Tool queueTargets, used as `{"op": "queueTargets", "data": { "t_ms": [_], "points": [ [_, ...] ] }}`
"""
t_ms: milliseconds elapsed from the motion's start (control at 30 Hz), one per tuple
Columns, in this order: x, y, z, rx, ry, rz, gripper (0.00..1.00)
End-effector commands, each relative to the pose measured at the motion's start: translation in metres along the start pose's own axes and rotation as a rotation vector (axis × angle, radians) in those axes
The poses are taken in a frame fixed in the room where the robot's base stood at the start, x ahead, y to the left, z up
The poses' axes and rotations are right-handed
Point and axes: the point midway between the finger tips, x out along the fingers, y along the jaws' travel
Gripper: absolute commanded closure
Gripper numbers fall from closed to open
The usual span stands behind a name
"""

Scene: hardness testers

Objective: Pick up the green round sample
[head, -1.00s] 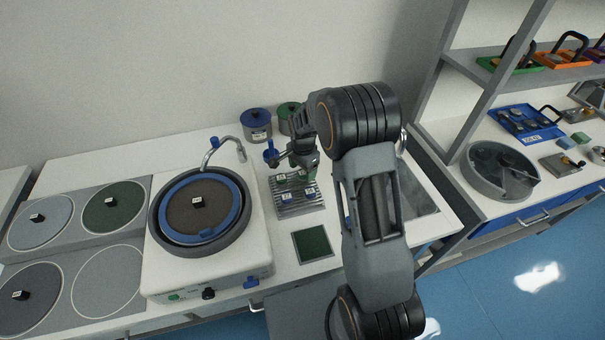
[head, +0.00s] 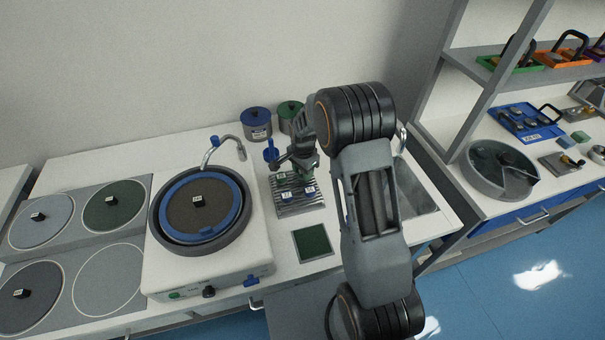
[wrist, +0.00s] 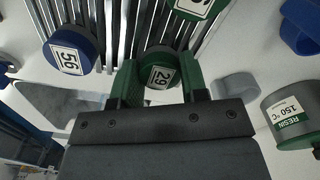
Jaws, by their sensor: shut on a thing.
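The green round sample (wrist: 158,70), with a white label that reads 29, sits between the green fingers of my gripper (wrist: 160,84) in the wrist view. The fingers are shut on its sides. A second green sample (wrist: 196,5) is partly cut off at the top edge. A blue sample (wrist: 72,50) marked 56 stands to the left. In the head view my gripper (head: 303,170) is at the back of the ridged metal rack (head: 300,209), and the held sample is mostly hidden. I cannot tell whether it is clear of the rack.
A grinding machine (head: 240,272) stands left of the rack. A blue-lidded can (head: 257,124) and a green-lidded can (head: 290,110) stand behind. A dark green square pad (head: 312,241) lies in front. A sink (head: 412,190) is to the right.

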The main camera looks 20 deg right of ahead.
Motion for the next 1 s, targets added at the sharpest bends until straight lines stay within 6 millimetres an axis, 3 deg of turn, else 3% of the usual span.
{"op": "queueTargets", "data": {
  "t_ms": [167, 567, 767, 1000],
  "points": [
    [0.000, 0.000, 0.000, 0.000, 0.000, 0.000, 0.98],
    [-0.008, -0.001, 0.000, 0.000, 0.001, -0.003, 0.98],
    [-0.034, -0.001, 0.000, 0.000, 0.003, -0.005, 0.98],
    [-0.081, 0.041, 0.005, 0.002, 0.004, -0.006, 0.98]
  ]
}}
